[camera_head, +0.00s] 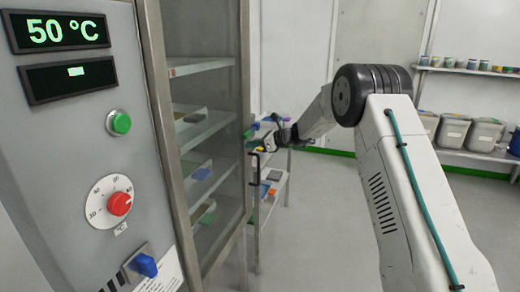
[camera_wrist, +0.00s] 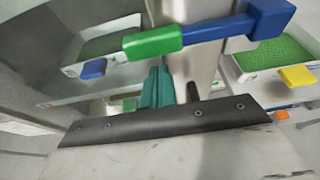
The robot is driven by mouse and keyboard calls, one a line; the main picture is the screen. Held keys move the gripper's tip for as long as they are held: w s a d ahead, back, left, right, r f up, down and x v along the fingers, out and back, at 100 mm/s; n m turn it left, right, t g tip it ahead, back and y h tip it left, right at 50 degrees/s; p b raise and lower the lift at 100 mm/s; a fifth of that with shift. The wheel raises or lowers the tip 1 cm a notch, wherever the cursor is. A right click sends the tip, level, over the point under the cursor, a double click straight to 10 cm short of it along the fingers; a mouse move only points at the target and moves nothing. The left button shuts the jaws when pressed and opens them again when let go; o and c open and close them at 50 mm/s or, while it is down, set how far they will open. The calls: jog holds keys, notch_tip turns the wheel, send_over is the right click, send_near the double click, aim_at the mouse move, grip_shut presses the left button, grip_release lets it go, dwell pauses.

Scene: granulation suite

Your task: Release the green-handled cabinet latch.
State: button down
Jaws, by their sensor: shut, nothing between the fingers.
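The cabinet latch shows in the wrist view as a bar with a green handle (camera_wrist: 153,43) at its left end and a blue block (camera_wrist: 270,18) at its right end. It crosses in front of a metal post. My gripper's teal fingers (camera_wrist: 156,86) are together just below the green handle, with nothing between them; I cannot tell whether they touch it. In the head view my gripper (camera_head: 274,138) is at the far edge of the cabinet door (camera_head: 215,120), near a black door handle (camera_head: 256,170). The latch is small and partly hidden there.
A control panel with a temperature display (camera_head: 57,31), green button (camera_head: 119,123), red dial (camera_head: 119,203) and blue switch (camera_head: 144,264) stands at left. Open shelves (camera_head: 274,188) stand beyond the cabinet. Grey bins (camera_head: 452,131) stand on a right-hand shelf. The floor between is clear.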

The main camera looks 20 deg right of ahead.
jog(key=shift+r, duration=0.8)
jog(key=shift+r, duration=0.1)
